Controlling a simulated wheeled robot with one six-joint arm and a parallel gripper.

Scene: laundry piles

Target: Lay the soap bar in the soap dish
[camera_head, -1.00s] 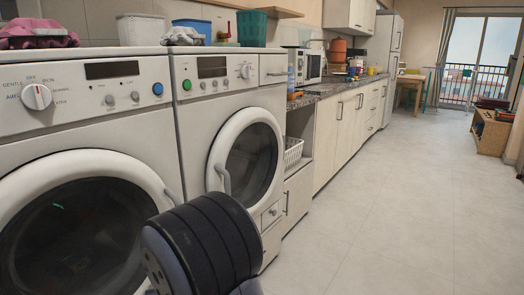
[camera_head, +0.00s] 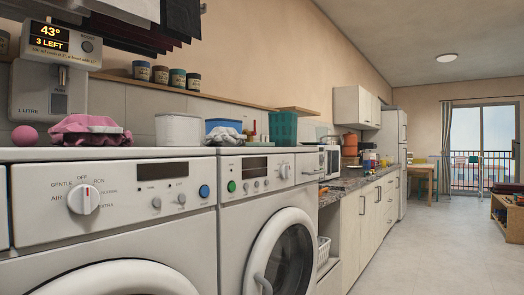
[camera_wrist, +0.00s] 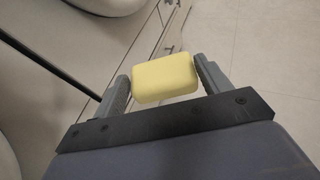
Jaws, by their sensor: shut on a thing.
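The soap bar (camera_wrist: 165,80) is a pale yellow rounded block in the wrist view. My gripper (camera_wrist: 162,72) is shut on it, with one grey finger on each side. The bar is held above the pale floor, with the front of a white appliance to the left. My gripper is not in the head view. I cannot make out a soap dish for certain in either view.
Two white machines (camera_head: 127,202) stand side by side. On top are a pink cloth (camera_head: 86,130), a white tub (camera_head: 178,130), a blue bin (camera_head: 222,124) and a teal basket (camera_head: 283,127). A wall shelf (camera_head: 190,94) holds several jars.

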